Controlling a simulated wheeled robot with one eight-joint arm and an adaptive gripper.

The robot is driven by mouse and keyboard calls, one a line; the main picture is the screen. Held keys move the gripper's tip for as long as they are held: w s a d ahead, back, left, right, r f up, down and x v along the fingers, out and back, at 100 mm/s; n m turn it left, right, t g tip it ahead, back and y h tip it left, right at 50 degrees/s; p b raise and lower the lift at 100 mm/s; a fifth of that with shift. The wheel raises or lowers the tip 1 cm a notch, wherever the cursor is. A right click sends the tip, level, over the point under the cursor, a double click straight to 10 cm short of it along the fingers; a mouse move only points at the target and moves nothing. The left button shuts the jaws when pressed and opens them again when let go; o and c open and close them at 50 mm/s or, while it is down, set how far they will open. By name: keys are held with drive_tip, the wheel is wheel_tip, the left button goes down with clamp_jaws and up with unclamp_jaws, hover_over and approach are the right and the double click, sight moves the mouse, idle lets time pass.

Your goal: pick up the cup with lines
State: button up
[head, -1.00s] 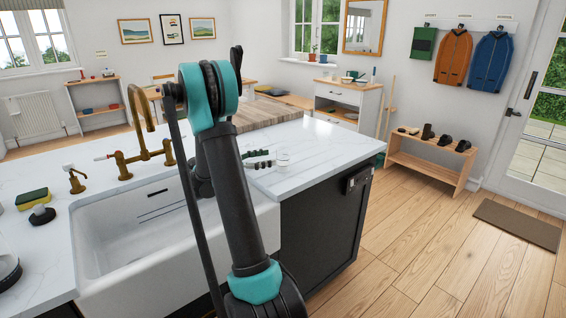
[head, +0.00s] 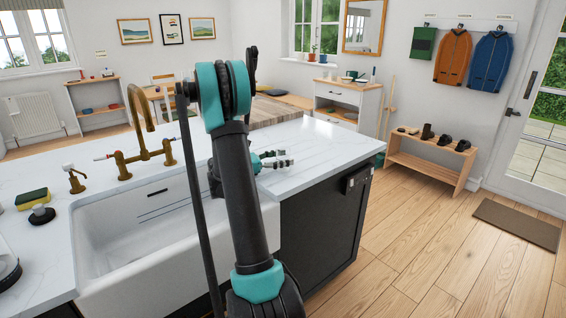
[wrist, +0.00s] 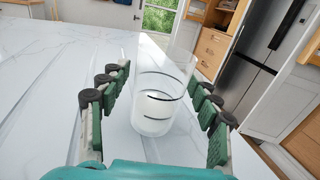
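The cup with lines (wrist: 156,112) is a clear glass with a frosted lower part and thin dark lines around it. In the wrist view it stands upright on the white worktop, between the fingers of my gripper (wrist: 160,80). The green-padded fingers are spread on either side of it, with a small gap visible on the left; contact on the right cannot be told. In the head view my gripper (head: 280,157) is low over the worktop beyond the sink, partly behind my arm. The cup cannot be made out there.
The white marble worktop (head: 310,145) is clear around the gripper, with its edge close on the right. The sink (head: 130,235) and brass tap (head: 145,150) are to the left.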

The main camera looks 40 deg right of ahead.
drive_tip(key=c, duration=1.1)
drive_tip(key=shift+o, duration=0.2)
drive_tip(key=shift+r, duration=0.2)
